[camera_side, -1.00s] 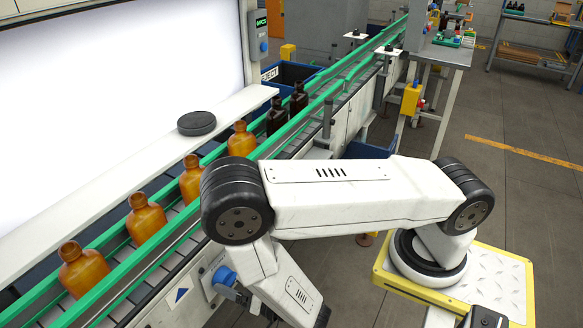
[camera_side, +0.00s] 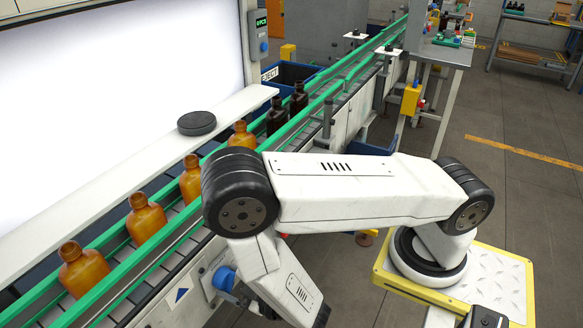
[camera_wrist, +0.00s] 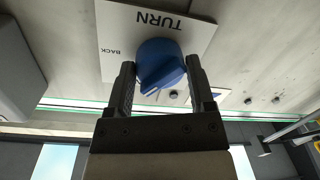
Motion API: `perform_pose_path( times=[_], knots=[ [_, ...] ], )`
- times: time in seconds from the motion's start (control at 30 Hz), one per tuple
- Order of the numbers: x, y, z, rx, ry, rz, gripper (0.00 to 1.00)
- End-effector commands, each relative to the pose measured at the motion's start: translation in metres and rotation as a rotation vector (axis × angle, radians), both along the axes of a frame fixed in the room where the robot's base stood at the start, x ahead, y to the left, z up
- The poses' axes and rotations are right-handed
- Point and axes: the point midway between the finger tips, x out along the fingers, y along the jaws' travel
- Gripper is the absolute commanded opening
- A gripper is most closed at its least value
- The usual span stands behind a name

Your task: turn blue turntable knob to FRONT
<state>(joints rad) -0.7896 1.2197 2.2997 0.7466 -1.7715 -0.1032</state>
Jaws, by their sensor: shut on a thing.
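The blue turntable knob (camera_wrist: 160,66) sits on a white plate (camera_wrist: 117,24) marked TURN and BACK, seen upside down in the wrist view. My gripper (camera_wrist: 161,72) is shut on the knob, one dark finger on each side of it. A small white mark shows near the knob's lower edge. No FRONT label is readable. In the side view the knob (camera_side: 223,278) is a small blue patch on the front of the conveyor, partly hidden by my arm.
Amber bottles (camera_side: 146,217) stand in a row between the green rails (camera_side: 100,292) of the conveyor above the knob. Dark bottles (camera_side: 277,117) stand farther along. A black disc (camera_side: 197,123) lies on the white ledge (camera_side: 120,165). Open floor lies to the right.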

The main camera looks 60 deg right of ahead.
Motion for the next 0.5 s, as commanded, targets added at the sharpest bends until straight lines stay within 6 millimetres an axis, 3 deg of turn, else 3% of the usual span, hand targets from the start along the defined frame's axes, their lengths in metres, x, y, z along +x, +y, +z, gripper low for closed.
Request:
perform_pose_path(
  times=[0.5],
  knots=[
    [-0.0011,-0.0029,0.0013,-0.468,0.004,-0.005,0.1]
  ],
)
